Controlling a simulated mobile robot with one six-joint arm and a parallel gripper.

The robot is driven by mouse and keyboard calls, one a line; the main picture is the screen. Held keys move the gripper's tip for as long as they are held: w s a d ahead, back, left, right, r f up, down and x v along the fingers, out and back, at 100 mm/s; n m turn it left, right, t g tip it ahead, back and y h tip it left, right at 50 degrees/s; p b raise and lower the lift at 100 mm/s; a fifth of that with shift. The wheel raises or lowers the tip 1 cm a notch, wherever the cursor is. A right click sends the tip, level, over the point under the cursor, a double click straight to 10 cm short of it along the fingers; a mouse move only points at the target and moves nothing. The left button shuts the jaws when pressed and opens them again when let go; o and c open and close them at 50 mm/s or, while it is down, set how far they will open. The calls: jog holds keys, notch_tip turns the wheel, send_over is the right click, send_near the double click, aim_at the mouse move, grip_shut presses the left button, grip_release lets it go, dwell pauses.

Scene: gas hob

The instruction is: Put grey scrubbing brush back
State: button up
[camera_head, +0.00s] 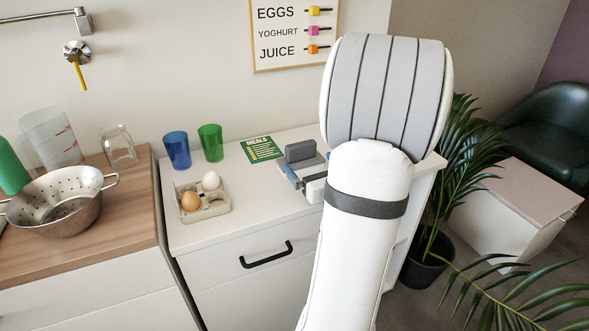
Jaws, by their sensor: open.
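My white arm (365,215) fills the right middle of the view and hides the right part of the white counter (250,232). I cannot make out my gripper or its fingertips. A grey block-like shape (301,151) with blue-grey and dark parts below it shows at the arm's left edge, over the counter. It is partly hidden, and I cannot tell what it is. I cannot identify a grey scrubbing brush for certain, nor the place where it belongs.
An egg carton (207,212) with two eggs, a blue cup (177,150), a green cup (211,142) and a green meals booklet (261,149) are on the counter. A metal colander (62,205) stands left on wood. A plant (455,170) stands right.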

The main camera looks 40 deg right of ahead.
aim_at(303, 152)
jog(key=x, duration=0.7)
jog(key=shift+w+d+r, duration=0.15)
jog(key=shift+w+d, duration=0.05)
jog(key=shift+w, duration=0.05)
jog(key=shift+c, duration=0.6)
jog(key=shift+r, duration=0.1)
jog(key=c, duration=1)
